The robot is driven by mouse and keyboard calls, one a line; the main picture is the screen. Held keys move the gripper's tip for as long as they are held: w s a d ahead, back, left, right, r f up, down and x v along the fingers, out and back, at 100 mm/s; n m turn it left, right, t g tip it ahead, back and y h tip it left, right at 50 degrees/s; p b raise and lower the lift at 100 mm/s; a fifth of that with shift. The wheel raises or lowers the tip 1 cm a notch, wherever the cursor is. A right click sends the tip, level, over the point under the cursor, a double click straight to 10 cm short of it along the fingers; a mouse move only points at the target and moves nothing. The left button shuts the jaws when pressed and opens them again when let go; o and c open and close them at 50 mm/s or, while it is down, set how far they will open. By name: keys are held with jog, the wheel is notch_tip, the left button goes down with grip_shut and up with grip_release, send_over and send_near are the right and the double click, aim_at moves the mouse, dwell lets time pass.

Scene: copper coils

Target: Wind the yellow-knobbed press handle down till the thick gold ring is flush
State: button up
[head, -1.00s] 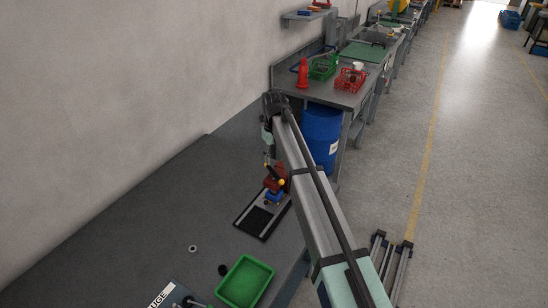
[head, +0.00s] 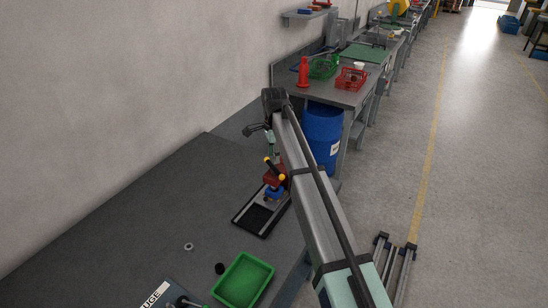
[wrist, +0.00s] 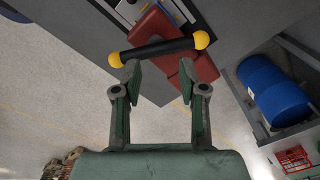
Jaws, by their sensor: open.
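The press (head: 272,178) is red with a blue lower part and stands on the grey bench. Its handle is a black bar with a yellow knob at each end. In the wrist view the bar (wrist: 160,51) lies slightly slanted, just beyond my fingertips. My gripper (wrist: 158,75) is open, one finger near the left knob and the other near the bar's right half. I see nothing between the fingers, and contact with the bar cannot be told. In the head view my gripper (head: 271,150) hangs just above the press, small and partly unclear. The thick gold ring does not show in either view.
A green bin (head: 217,297) and a small grey ring (head: 188,246) sit nearer on the bench. A blue drum (head: 322,138) stands beyond the bench end. The bench's left part is clear.

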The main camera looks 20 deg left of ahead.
aim_at(274, 166)
jog(key=n, duration=0.4)
jog(key=shift+n, duration=0.4)
jog(key=n, duration=0.4)
jog(key=shift+n, duration=0.3)
jog(key=n, duration=0.4)
jog(key=shift+s+d+n, duration=0.1)
jog(key=shift+n, duration=0.2)
jog(key=n, duration=0.6)
jog(key=shift+f+b, duration=0.35)
jog(key=shift+f, duration=0.35)
jog(key=shift+f, duration=0.4)
jog(key=shift+f+b, duration=0.45)
jog(key=shift+f, duration=0.9)
